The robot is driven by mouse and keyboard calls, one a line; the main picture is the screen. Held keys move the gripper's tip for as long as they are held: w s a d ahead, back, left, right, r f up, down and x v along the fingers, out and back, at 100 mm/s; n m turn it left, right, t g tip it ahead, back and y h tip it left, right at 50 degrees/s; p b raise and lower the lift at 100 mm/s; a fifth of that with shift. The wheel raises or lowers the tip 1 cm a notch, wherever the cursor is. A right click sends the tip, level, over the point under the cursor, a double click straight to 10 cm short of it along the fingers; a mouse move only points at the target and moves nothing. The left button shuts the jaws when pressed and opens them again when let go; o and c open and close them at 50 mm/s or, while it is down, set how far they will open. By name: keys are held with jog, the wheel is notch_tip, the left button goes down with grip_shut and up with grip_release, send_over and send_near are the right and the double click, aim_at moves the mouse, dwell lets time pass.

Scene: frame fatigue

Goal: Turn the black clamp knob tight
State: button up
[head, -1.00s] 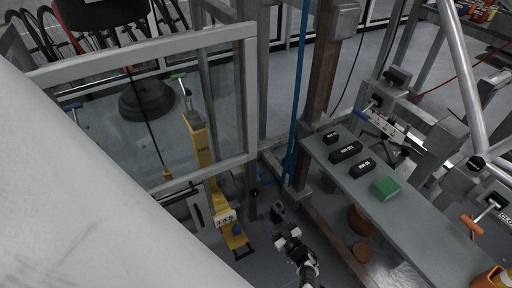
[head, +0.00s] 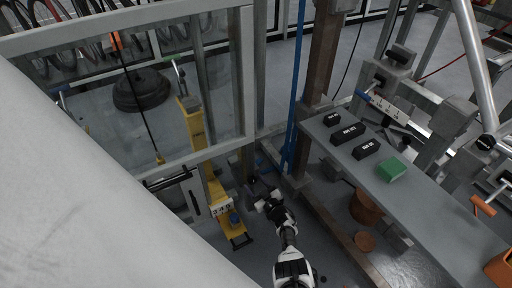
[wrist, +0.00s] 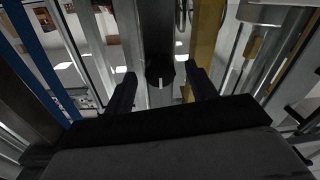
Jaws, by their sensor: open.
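A black knob (wrist: 160,72) with a white line on its face shows in the wrist view, at the top middle. My gripper (wrist: 161,92) is open, with one dark finger on each side of the picture and the knob between and beyond them. I see gaps on both sides, so the fingers do not appear to touch it. In the head view my gripper (head: 258,190) is low beside the upright posts, left of the blue upright strip. The knob there is too small and dark to make out clearly.
A yellow post (head: 200,140) with a number plate stands just left of my gripper. A blue strip (head: 296,100) and a brown post (head: 322,60) rise to its right. A grey bench (head: 410,195) holds black blocks (head: 349,133) and a green block (head: 391,169).

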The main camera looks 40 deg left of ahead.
jog(key=c, duration=1)
jog(key=shift+m, duration=0.3)
jog(key=m+b, duration=0.1)
jog(key=m, duration=0.3)
jog(key=shift+f, duration=0.1)
jog(key=m, duration=0.6)
jog(key=shift+s+t, duration=0.1)
jog(key=shift+t, duration=0.2)
jog(key=m, duration=0.7)
jog(key=shift+s+m+t, duration=0.1)
jog(key=shift+m+t, duration=0.2)
jog(key=m, duration=0.6)
jog(key=shift+m+t, duration=0.3)
